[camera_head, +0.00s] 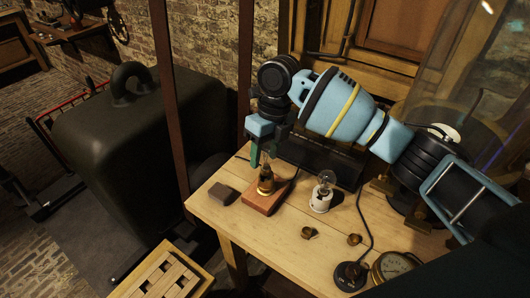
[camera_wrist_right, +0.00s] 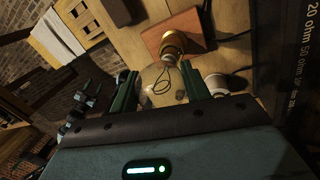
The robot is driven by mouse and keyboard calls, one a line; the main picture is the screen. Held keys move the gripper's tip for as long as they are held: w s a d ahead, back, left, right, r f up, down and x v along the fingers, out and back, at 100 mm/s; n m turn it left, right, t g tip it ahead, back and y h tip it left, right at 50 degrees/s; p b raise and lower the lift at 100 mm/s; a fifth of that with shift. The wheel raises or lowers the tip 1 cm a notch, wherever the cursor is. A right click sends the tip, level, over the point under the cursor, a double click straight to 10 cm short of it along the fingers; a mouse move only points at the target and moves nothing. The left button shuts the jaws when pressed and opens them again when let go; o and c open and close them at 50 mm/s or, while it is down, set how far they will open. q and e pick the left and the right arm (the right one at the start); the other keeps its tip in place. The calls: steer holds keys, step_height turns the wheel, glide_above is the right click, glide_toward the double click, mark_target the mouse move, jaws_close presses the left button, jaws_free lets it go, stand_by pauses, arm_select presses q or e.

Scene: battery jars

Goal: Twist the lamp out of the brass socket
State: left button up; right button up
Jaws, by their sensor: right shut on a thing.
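The brass socket (camera_head: 265,187) stands on a reddish wooden block (camera_head: 258,204) near the table's left end. It also shows in the wrist view (camera_wrist_right: 173,42). The clear glass lamp (camera_wrist_right: 163,84) sits at the socket's mouth and shows a thin filament loop inside. My right gripper (camera_head: 262,158) is above the socket with its green fingers pointing down. In the wrist view my right gripper (camera_wrist_right: 159,80) is shut on the lamp's glass, one finger on each side. In the head view the fingers partly hide the lamp. My left gripper is not in view.
A second lamp in a white holder (camera_head: 322,195) stands just right of the block. A dark small block (camera_head: 224,194) lies left. Small brass pieces (camera_head: 309,233), a black round switch (camera_head: 350,275) with a cable and a gauge (camera_head: 393,265) lie toward the front. A dark box (camera_head: 320,158) stands behind.

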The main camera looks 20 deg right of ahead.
steer(key=shift+s+a+p+v, duration=0.15)
steer(key=shift+p+v, duration=0.15)
steer(key=shift+v, duration=0.5)
steer(key=shift+a+p+v, duration=0.15)
steer(key=shift+p+v, duration=0.15)
steer(key=shift+v, duration=0.55)
steer(key=shift+s+a+p+v, duration=0.15)
steer(key=shift+p+v, duration=0.15)
steer(key=shift+v, duration=0.5)
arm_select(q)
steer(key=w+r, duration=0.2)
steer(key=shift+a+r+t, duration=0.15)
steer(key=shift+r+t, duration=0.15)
arm_select(e)
steer(key=shift+w, duration=0.1)
steer(key=shift+r, duration=0.1)
